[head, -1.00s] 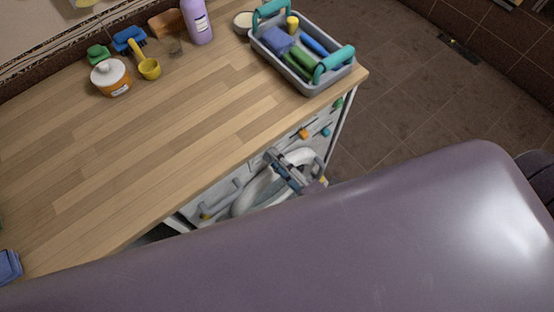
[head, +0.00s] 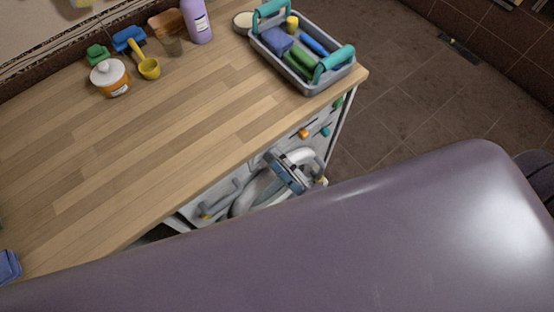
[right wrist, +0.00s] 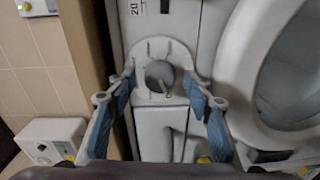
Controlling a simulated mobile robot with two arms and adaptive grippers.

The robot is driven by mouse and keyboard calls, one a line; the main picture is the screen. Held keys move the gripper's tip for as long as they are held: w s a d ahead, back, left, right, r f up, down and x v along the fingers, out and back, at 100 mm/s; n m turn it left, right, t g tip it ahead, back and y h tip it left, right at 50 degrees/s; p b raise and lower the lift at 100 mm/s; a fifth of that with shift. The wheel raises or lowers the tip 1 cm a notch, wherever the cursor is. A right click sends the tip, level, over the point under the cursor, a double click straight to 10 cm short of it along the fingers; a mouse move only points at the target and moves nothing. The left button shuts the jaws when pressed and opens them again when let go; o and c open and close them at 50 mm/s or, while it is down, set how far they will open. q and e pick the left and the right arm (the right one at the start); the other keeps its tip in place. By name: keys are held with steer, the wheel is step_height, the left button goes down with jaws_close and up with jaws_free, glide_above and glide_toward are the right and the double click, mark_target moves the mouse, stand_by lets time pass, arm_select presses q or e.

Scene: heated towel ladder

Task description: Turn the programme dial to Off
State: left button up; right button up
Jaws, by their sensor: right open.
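A grey round knob (right wrist: 160,76) on a pale plate with raised ticks shows in the right wrist view; it looks like the programme dial. I cannot read its setting. My right gripper (head: 291,174) is open in front of the white machine (head: 252,192) under the counter. In the right wrist view its blue-padded fingers lie left and right of the knob, with gaps on both sides. I cannot tell how far the tips are from the panel. In the head view the knob is not discernible behind the gripper. My left gripper is not in view.
The machine's round door (right wrist: 243,75) stands close at the right in the wrist view. Orange (head: 303,133) and teal (head: 325,132) knobs sit on the front under the counter. The wooden counter (head: 150,160) holds a grey caddy (head: 310,88) near its edge.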

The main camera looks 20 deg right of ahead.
steer(key=v, duration=1.1)
steer(key=s+d+f+m+g+h, duration=0.1)
steer(key=d+f+m+g+h, duration=0.3)
steer(key=f, duration=0.7)
steer(key=s+a+f+m+g, duration=0.1)
steer(key=s+f+m+g, duration=0.1)
steer(key=f+m, duration=0.65)
steer(key=s+d+f+m+g+h, duration=0.2)
steer(key=s+d+f+m+g, duration=0.2)
steer(key=s+f+g, duration=0.5)
steer(key=s+f+m, duration=0.2)
steer(key=s+f, duration=0.6)
steer(key=f, duration=0.2)
steer(key=shift+s+h, duration=0.2)
steer(key=shift+h, duration=0.1)
steer(key=shift+f+m, duration=0.1)
steer(key=shift+m, duration=0.15)
